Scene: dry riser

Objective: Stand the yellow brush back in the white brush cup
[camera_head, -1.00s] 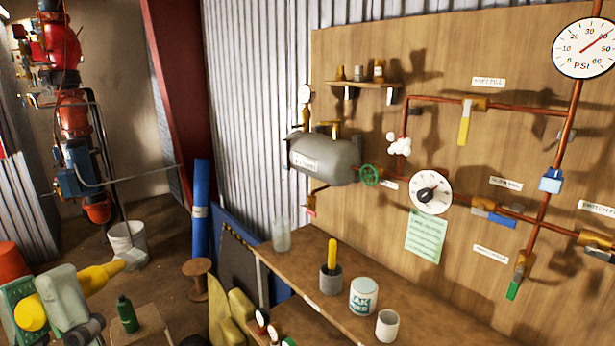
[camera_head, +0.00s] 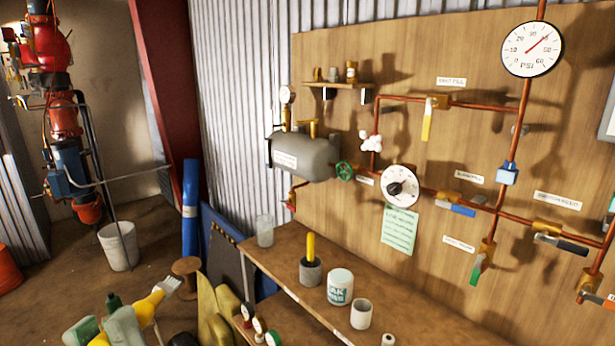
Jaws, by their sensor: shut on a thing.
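The yellow brush (camera_head: 145,309) is at the lower left, tilted, its pale bristles pointing up and right. My gripper (camera_head: 104,334) is shut on its handle; the fingers partly hide the handle and the frame's bottom edge cuts the gripper off. A plain whitish cup (camera_head: 361,314) stands upright on the wooden bench, right of a white tub with teal lettering (camera_head: 340,288); it looks like the white brush cup. I cannot see down into it. The brush is well to the left of the cup, apart from it.
The bench (camera_head: 285,284) also holds a grey cup with a yellow stick (camera_head: 310,264) and a clear jar (camera_head: 265,232).

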